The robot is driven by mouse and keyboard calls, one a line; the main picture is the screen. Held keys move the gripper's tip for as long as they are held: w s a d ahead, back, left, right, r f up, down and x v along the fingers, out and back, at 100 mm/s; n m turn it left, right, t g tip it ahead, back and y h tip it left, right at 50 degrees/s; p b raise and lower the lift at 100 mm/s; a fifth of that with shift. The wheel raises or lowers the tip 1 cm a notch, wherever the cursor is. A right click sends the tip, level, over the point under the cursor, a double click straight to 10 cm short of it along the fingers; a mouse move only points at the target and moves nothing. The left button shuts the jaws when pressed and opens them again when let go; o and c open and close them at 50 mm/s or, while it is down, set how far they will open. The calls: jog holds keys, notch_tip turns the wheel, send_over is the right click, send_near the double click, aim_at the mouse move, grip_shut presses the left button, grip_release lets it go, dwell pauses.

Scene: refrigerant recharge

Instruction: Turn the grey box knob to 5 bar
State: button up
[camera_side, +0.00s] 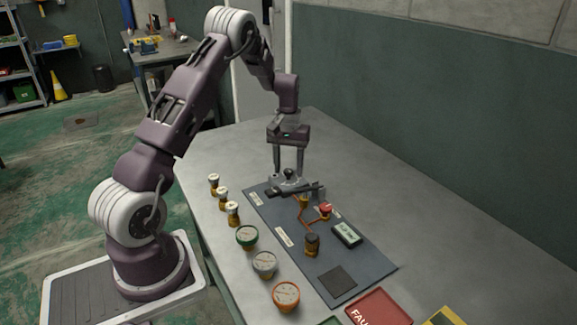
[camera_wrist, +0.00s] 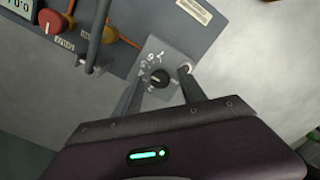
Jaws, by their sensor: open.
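The grey box (camera_wrist: 150,62) sits at the far end of the dark panel. Its round black knob (camera_wrist: 159,77) has small dial markings around it in the wrist view, too small to read, so I cannot tell its setting. In the side view the knob (camera_side: 288,174) shows below my gripper. My gripper (camera_side: 288,179) points down with its fingers apart. In the wrist view its fingers (camera_wrist: 161,80) lie on either side of the knob, with gaps visible; I cannot tell how far down they reach.
The dark panel (camera_side: 265,213) carries a red knob (camera_side: 326,210), a dark cylinder (camera_side: 312,243) and a display (camera_side: 347,233). A grey handle (camera_wrist: 97,38) rises close beside the box.

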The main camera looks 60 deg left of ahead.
aim_at(288, 170)
notch_tip(288, 170, up, 7)
jog(key=shift+r, duration=0.1)
dwell(0.3)
